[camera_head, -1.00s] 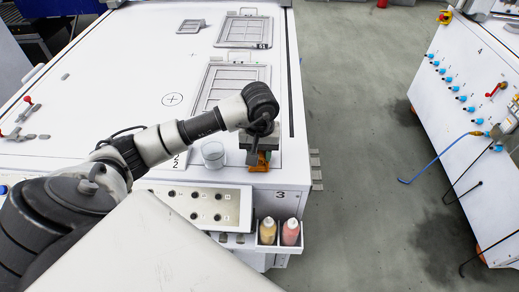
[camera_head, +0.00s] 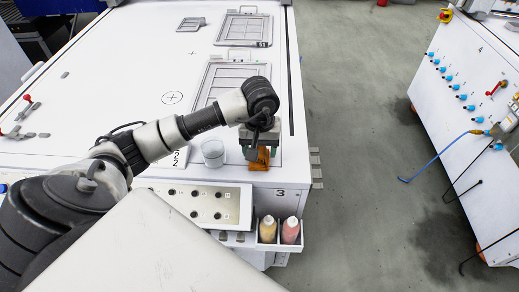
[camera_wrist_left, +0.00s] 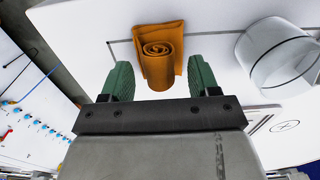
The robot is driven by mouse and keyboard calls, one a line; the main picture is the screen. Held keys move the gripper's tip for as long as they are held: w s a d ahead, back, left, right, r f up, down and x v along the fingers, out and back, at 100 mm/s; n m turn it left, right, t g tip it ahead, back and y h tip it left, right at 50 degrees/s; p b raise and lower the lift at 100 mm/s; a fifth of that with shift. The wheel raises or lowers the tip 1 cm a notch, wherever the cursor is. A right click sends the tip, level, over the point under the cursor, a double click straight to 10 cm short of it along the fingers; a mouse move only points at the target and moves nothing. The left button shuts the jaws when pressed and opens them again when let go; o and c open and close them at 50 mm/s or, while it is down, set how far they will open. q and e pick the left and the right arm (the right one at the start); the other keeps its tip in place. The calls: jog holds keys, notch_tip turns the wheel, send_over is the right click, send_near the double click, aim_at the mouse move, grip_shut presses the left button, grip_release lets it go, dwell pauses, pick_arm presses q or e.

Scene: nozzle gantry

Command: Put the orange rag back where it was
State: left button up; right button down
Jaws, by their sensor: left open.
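The orange rag (camera_head: 260,158) is rolled up and rests on the white table top near its front right corner, beside a thin dark outline. It shows in full in the left wrist view (camera_wrist_left: 160,55). My left gripper (camera_head: 257,153) is right over the rag in the head view. In the left wrist view its two green fingers (camera_wrist_left: 161,78) are apart, one on each side of the rag's near end, with gaps between. My right gripper is not in view.
A clear cup (camera_head: 213,153) stands just left of the gripper; it also shows in the left wrist view (camera_wrist_left: 282,58). A control panel (camera_head: 200,205) and two bottles (camera_head: 279,231) are at the table's front. Grey framed plates (camera_head: 229,79) lie behind.

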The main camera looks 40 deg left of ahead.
pick_arm(q)
notch_tip(320, 180, up, 11)
jog(key=b, duration=0.1)
dwell(0.4)
